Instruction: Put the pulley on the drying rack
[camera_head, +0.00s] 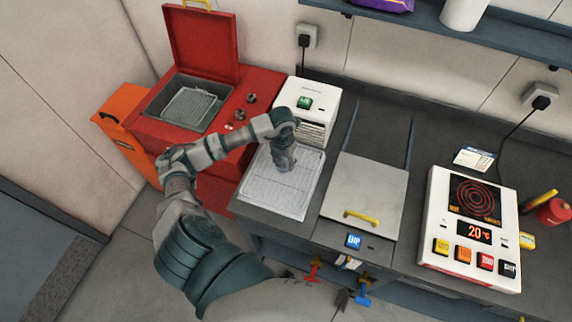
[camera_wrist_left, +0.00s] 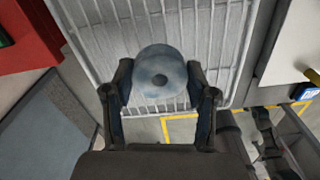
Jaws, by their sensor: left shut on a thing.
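The pulley (camera_wrist_left: 160,74) is a round blue-grey disc with a dark centre hole. My left gripper (camera_wrist_left: 160,98) is shut on it, one finger on each side. In the head view my left gripper (camera_head: 284,162) points down over the drying rack (camera_head: 268,197), a white wire grid in front of a white box unit. The pulley is hidden there behind the gripper. In the left wrist view the rack's wires (camera_wrist_left: 105,42) lie behind the pulley, which overlaps the rack's near edge. I cannot tell whether the pulley touches the rack.
The white box unit (camera_head: 322,104) stands behind the rack. A red tank (camera_head: 205,45) with its lid raised is to the left. A flat metal lid with a yellow handle (camera_head: 361,217) lies to the right, then a white control panel (camera_head: 436,235). A shelf (camera_head: 440,28) hangs above.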

